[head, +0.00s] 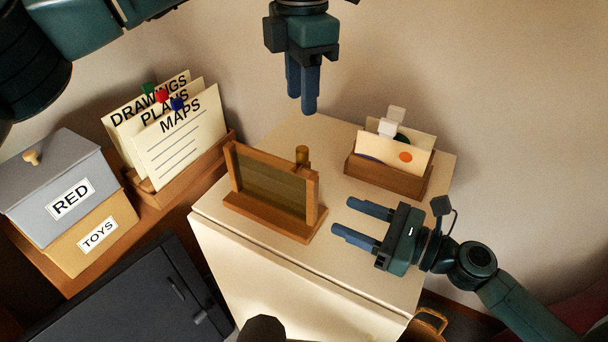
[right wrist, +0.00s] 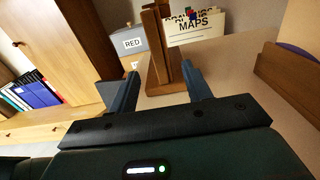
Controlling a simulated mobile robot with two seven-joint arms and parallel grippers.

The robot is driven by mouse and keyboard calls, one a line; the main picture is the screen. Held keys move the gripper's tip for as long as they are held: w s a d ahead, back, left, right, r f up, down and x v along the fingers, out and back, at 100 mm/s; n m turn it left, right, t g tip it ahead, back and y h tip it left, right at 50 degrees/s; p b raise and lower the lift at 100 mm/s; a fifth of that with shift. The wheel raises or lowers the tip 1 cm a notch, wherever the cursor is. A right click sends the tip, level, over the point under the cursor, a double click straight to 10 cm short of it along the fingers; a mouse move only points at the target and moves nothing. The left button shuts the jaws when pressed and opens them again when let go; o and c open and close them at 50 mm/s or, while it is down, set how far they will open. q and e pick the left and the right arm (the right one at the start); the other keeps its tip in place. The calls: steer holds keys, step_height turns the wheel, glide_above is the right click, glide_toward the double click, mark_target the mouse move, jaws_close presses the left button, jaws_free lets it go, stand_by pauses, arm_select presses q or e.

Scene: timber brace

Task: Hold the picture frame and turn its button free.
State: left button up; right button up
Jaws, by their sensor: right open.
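The wooden picture frame (head: 233,167) stands upright in its wooden base on the cabinet top, with a dark olive panel inside. A small brown button (head: 302,155) stands up at the frame's top edge, near the right post. My left gripper (head: 302,108) hangs above and behind the frame, fingers down and close together, touching nothing; its opening is unclear. My right gripper (head: 341,217) is open and empty to the right of the frame, fingers pointing at it. In the right wrist view the frame (right wrist: 157,55) shows edge-on beyond and between the fingers.
A wooden letter holder (head: 388,177) with cards stands at the back right of the cabinet top (head: 335,135). A file rack (head: 185,177) and labelled boxes (head: 55,190) stand to the left. The cabinet top around the frame is clear.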

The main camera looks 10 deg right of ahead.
mark_target(317, 204)
steer(key=x, duration=1)
steer(key=shift+c, duration=0.2)
jaws_close()
arm_select(q)
steer(key=shift+o, duration=0.4)
